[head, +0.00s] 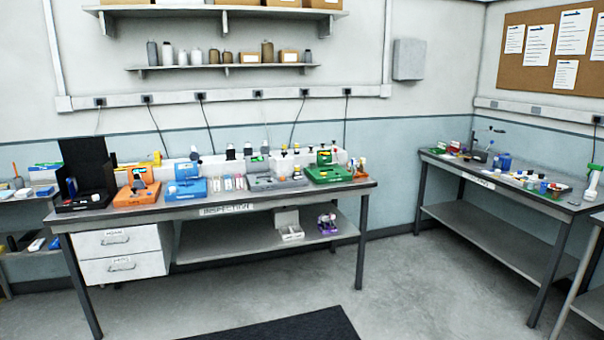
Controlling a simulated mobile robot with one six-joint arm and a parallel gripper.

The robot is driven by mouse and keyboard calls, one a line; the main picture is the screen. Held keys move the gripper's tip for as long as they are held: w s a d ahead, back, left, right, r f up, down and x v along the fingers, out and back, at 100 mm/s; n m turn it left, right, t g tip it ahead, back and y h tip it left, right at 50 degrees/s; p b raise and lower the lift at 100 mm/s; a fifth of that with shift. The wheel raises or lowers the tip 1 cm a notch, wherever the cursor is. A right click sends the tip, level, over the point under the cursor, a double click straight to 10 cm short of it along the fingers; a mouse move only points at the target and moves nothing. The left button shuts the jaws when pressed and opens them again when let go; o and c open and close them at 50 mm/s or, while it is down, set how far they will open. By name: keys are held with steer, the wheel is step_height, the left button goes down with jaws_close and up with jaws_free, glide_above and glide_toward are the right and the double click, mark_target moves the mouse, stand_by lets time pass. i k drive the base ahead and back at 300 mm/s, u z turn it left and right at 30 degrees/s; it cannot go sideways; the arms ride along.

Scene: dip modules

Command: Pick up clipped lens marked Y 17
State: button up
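The clipped lens marked Y 17 cannot be made out in the head view; the small items and their markings are too small to read. On the labelled inspection bench (160,208) stand an orange module (137,194), a blue module (186,189), a grey module (275,184) and a green module (328,175), in a row. Small pink and white pieces (233,183) stand between the blue and grey modules. My gripper is not in view.
An open black case (84,168) stands at the bench's left end. White drawers (120,254) and a lower shelf (220,244) with a pale box (289,225) are below. A second cluttered bench (452,176) stands right. Floor (430,290) between is clear; a dark mat (285,327) lies in front.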

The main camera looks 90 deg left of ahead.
mark_target(138, 182)
steer(key=u, duration=1.05)
steer(key=k, duration=0.15)
steer(key=u, duration=2.5)
steer(key=i, duration=0.55)
steer(key=u, duration=0.45)
steer(key=k, duration=0.35)
steer(key=z, duration=0.05)
